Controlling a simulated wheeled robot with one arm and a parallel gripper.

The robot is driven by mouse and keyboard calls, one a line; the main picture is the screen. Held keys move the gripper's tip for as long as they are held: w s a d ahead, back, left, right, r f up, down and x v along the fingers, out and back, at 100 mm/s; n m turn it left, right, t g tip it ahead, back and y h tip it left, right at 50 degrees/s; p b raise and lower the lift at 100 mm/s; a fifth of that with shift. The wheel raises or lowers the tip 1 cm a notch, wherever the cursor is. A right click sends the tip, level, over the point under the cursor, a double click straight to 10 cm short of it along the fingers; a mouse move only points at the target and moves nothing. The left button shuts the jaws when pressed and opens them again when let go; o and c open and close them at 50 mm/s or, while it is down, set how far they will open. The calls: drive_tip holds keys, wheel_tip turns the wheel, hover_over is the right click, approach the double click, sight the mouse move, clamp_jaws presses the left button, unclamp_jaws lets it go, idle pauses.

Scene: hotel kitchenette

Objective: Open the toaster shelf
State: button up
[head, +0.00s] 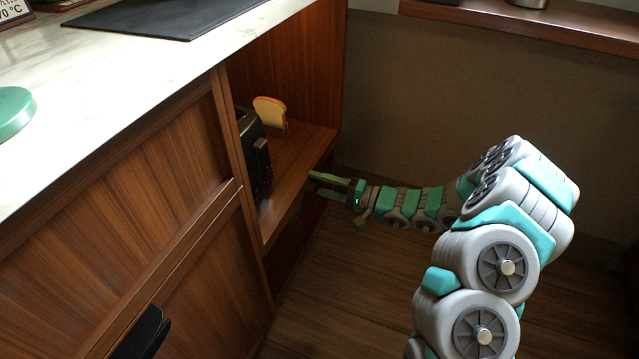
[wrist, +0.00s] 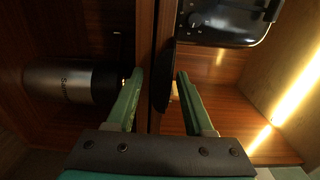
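The toaster shelf (head: 306,155) is a reddish-brown wooden board in the open cabinet niche. A black toaster (head: 252,150) stands on it. In the wrist view the toaster (wrist: 228,22) is at the upper right, partly cut off. My gripper (head: 327,186) is at the shelf's front edge, near its right end. In the wrist view my gripper (wrist: 160,78) has its fingers apart, one on each side of the upright-looking board edge (wrist: 148,60). A dark narrow piece lies between the fingers. I cannot tell whether either finger touches the board.
A slice of bread (head: 269,110) stands behind the toaster. The pale counter (head: 150,55) overhangs at left, with closed wooden fronts (head: 130,200) and a black handle (head: 142,335) below. Floor beside the cabinet is clear.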

clamp_jaws()
drive_tip(key=shift+f, duration=0.1)
drive_tip(key=shift+s+f, duration=0.1)
drive_tip(key=shift+f, duration=0.05)
idle(1.0)
